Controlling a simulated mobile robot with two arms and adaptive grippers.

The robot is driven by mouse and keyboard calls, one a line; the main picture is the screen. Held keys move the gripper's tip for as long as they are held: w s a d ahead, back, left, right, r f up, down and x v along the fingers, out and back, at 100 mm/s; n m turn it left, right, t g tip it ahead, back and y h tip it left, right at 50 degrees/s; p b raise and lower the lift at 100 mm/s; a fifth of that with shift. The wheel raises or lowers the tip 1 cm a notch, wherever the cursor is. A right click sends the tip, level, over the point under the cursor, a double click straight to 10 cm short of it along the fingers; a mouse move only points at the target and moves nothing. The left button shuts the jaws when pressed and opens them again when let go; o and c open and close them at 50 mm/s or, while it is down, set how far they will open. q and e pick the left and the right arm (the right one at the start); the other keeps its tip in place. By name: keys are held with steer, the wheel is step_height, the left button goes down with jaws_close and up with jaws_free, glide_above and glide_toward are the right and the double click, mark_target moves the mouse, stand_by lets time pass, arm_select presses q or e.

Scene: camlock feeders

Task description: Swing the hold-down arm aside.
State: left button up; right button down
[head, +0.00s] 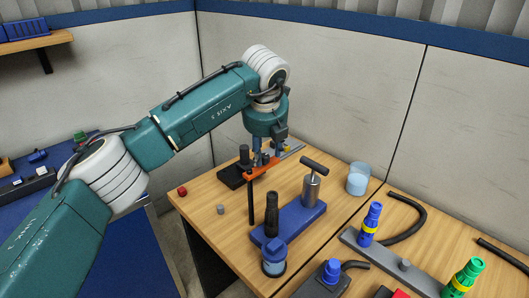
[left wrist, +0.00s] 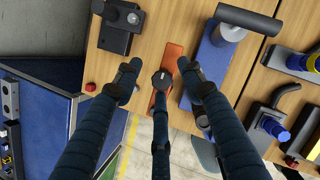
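The hold-down arm (head: 262,171) is an orange bar near the back left of the wooden table. A dark rod (head: 250,205) stands upright under its near end. In the left wrist view the orange bar (left wrist: 172,55) runs between my fingers, with a dark knob-like part (left wrist: 162,80) over it. I cannot tell whether that part belongs to the bar. My left gripper (head: 266,158) is above the bar, pointing down. Its outer fingers (left wrist: 158,68) are spread, with gaps on both sides of the dark part. Contact with the bar is not clear. My right gripper is out of view.
A blue base (head: 300,224) carries a T-handled metal cylinder (head: 312,185) and a dark post (head: 272,214). A black block (head: 231,177) lies left of my gripper. Walls close the back.

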arm_select(q)
steer(key=shift+f, duration=0.2)
steer(key=shift+s+r, duration=0.1)
steer(key=shift+r, duration=0.05)
steer(key=v, duration=1.1)
steer(key=shift+r, duration=0.4)
steer(key=shift+s, duration=0.1)
